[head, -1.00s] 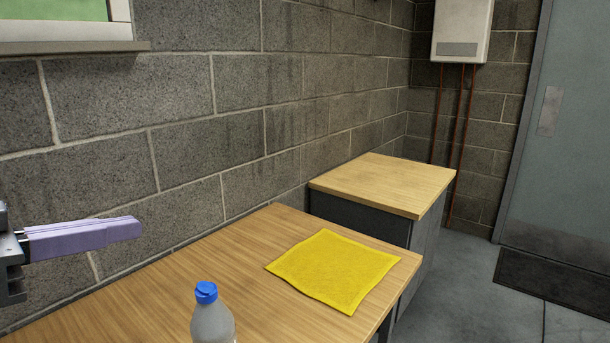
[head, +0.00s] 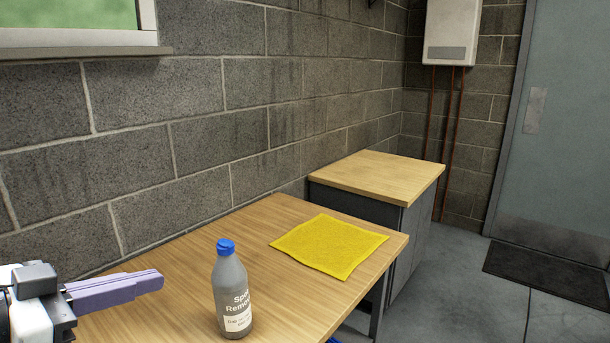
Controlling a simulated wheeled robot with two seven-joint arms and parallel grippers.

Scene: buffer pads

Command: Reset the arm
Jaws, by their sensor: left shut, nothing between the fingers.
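My left gripper (head: 160,281) comes in at the lower left, its purple fingers together and nothing between them. It is above the left part of the wooden table (head: 180,262), to the left of a grey bottle (head: 231,295) with a blue cap and a white label. The bottle stands upright on the table, apart from the gripper. A yellow cloth (head: 329,246) lies flat on the table's right part. My right gripper is out of the picture.
A grey cabinet (head: 375,178) with a wooden top stands beyond the table. A block wall (head: 190,130) runs close behind both. A door (head: 562,130) with a dark mat (head: 545,271) is at the right. The floor (head: 455,300) there is clear.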

